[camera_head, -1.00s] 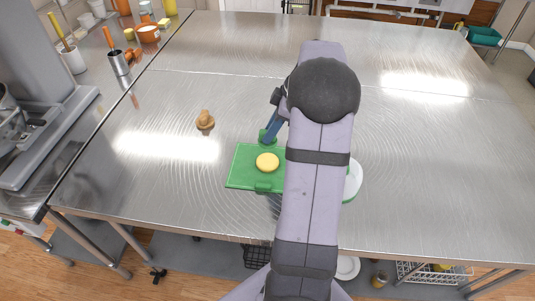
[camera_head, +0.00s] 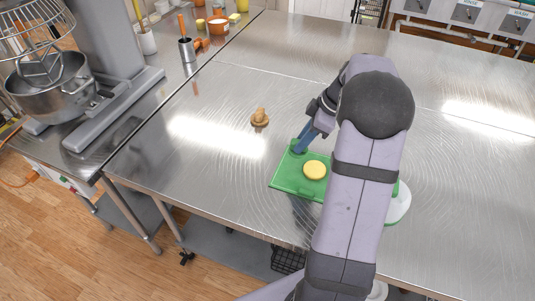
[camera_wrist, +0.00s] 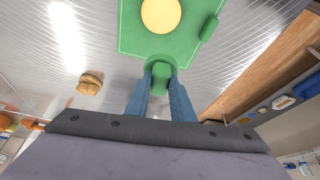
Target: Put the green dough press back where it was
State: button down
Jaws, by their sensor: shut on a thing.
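The green dough press (camera_head: 284,184) lies as a flat green board on the steel table, with a round yellow piece of dough (camera_head: 315,170) on top. Its near right part is hidden behind my arm in the head view. My gripper (camera_head: 298,147) is at the tab on the far left edge of the press. In the wrist view, the two blue fingers of my gripper (camera_wrist: 160,70) are shut on that green tab (camera_wrist: 160,85), and the board (camera_wrist: 140,40) extends beyond them with the dough on it. I cannot tell whether the board touches the table.
A white round dish with a green edge (camera_head: 399,208) shows right of my arm. A small brown wooden object (camera_head: 260,118) stands left of the press on the table (camera_head: 300,60). A mixer (camera_head: 110,80) and utensils in a metal cup (camera_head: 187,50) are on the left counter. The table's far side is clear.

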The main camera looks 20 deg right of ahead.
jog(key=w+a+f+n+g+b, duration=0.1)
jog(key=w+a+f+n, duration=0.2)
jog(key=w+a, duration=0.55)
jog(key=w+r+m, duration=0.2)
jog(key=w+d+r+m+t, duration=0.1)
jog(key=w+m, duration=0.1)
jog(key=shift+r, duration=0.35)
jog(key=shift+f+p, duration=1.75)
jog(key=shift+f, duration=3.25)
jog(key=shift+f, duration=0.15)
jog(key=c, duration=1.5)
grip_release()
jog(key=shift+c, duration=0.2)
